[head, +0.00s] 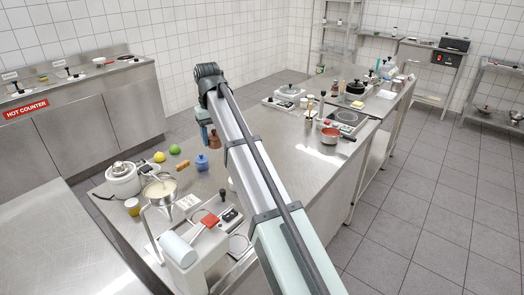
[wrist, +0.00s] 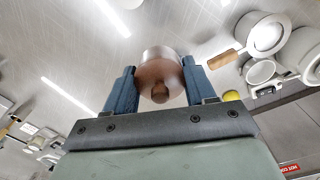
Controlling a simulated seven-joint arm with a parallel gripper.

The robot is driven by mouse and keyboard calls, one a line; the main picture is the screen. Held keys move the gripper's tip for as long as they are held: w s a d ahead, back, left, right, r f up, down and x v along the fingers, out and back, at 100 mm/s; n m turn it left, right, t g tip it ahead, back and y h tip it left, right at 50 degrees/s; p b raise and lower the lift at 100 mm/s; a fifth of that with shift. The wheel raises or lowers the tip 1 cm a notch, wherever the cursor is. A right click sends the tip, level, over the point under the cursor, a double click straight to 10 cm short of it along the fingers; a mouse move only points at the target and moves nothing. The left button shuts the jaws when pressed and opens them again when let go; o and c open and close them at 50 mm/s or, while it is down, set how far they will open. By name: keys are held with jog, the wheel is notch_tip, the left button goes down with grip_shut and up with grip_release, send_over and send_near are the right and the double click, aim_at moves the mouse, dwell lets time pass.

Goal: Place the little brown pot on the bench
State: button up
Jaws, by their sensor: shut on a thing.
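The little brown pot (wrist: 160,77) is between the two blue fingers of my gripper (wrist: 159,88) in the wrist view, with a finger on each side. Its round brown knob faces the camera. In the head view the brown pot (head: 215,141) shows beside a blue finger of my gripper (head: 208,136), over the steel bench (head: 245,147). My arm hides part of the bench. I cannot tell whether the pot touches the bench top.
A small blue pot (head: 202,163), a lime (head: 175,149), a lemon (head: 159,157) and a white cooker (head: 123,179) stand on the bench nearby. A saucepan (head: 160,189) is nearer.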

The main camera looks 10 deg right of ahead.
jog(key=shift+f, duration=6.55)
jog(key=o, duration=1.5)
jog(key=shift+f, duration=0.1)
jog(key=shift+c, duration=0.2)
notch_tip(320, 180, up, 12)
jog(key=shift+r, duration=0.15)
